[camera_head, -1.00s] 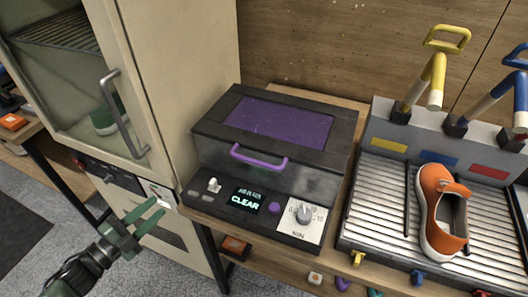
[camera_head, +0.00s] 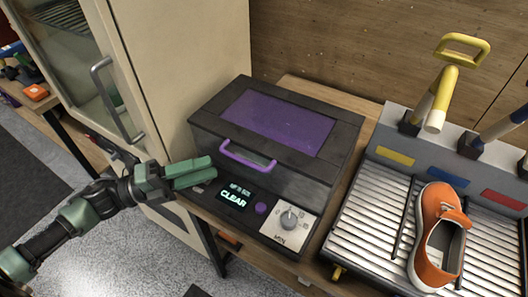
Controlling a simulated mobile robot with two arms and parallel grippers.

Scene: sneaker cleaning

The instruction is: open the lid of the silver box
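The box (camera_head: 208,147) stands on the wooden bench in the middle, dark grey with silvery sides. Its lid (camera_head: 335,137) is closed, with a purple see-through window (camera_head: 280,120) and a purple bar handle (camera_head: 245,160) at the front edge. My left gripper (camera_head: 212,174) comes in from the left, just left of the handle and above the left end of the control panel. Its two green fingers point right towards the handle, lie one behind the other in this view, and look parted and empty. The handle appears free of them. My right gripper is not in view.
A cream cabinet (camera_head: 185,70) stands close on the left. On the right, a ribbed rack holds an orange sneaker (camera_head: 437,240) and brushes with yellow (camera_head: 440,95) and blue handles.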

